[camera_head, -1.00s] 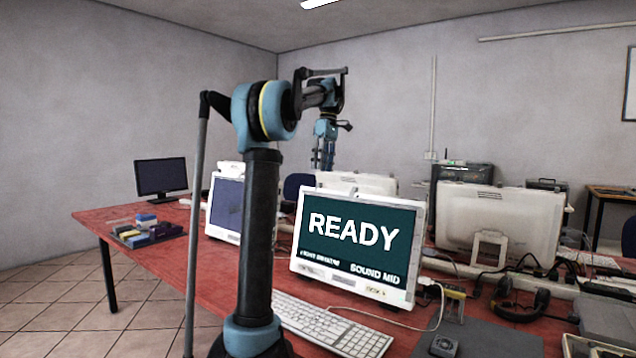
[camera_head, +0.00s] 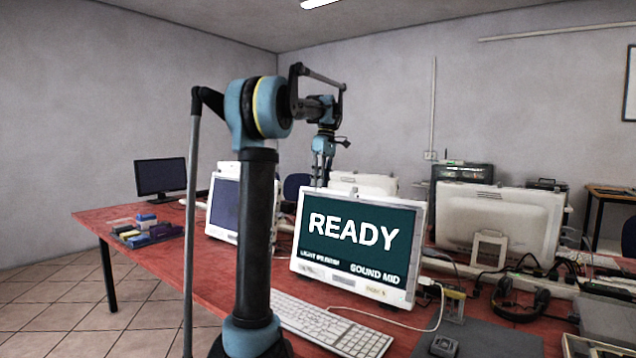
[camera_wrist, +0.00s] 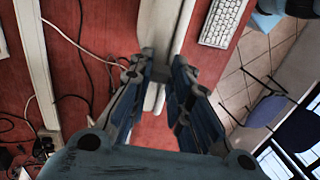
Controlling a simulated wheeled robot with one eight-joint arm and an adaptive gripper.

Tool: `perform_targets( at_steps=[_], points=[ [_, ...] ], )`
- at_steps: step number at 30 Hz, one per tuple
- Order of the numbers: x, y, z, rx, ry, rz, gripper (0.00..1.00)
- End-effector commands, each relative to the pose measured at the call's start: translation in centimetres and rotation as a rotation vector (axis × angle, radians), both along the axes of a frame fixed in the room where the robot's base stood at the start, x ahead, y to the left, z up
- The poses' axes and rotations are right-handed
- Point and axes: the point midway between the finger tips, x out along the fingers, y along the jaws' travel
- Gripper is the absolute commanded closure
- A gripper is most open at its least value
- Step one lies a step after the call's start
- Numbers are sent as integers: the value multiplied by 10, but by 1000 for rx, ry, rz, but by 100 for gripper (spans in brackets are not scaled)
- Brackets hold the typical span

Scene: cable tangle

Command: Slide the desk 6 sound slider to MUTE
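The white desk monitor (camera_head: 424,240) has a dark green screen reading READY, with SOUND MID at its lower right. Smaller text at the lower left is hard to read. Small labelled controls sit on the bezel below the screen; the one under SOUND MID (camera_head: 376,289) is too small to read its position. My gripper (camera_head: 322,170) hangs in the air, in the picture just above the monitor's top left edge. In the wrist view, its two fingers (camera_wrist: 166,68) are apart with nothing held; a pale edge shows beyond and between them.
A white keyboard (camera_head: 335,327) lies in front of the monitor; it also shows in the wrist view (camera_wrist: 222,22). Other monitors stand behind and to the left on the red table (camera_head: 150,252).

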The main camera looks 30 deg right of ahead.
Motion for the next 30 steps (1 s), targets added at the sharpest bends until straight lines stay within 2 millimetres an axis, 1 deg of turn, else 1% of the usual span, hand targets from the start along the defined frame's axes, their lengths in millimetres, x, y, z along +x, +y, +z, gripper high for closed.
perform_targets(
  at_steps=[5, 8, 15, 18, 26, 27, 29, 30],
  points=[
    [0, 0, 0, 0, 0, 0, 100],
    [5, 2, 0, 0, 0, 2, 100],
    [37, 15, 0, -1, 0, 3, 100],
    [44, 18, 0, -1, -1, 2, 100],
    [46, 19, 0, 1, -2, 2, 100],
    [46, 19, 0, 1, -2, 2, 73],
    [46, 19, 0, 1, -2, 2, 62],
    [46, 19, 0, 1, -2, 2, 62]
  ],
)
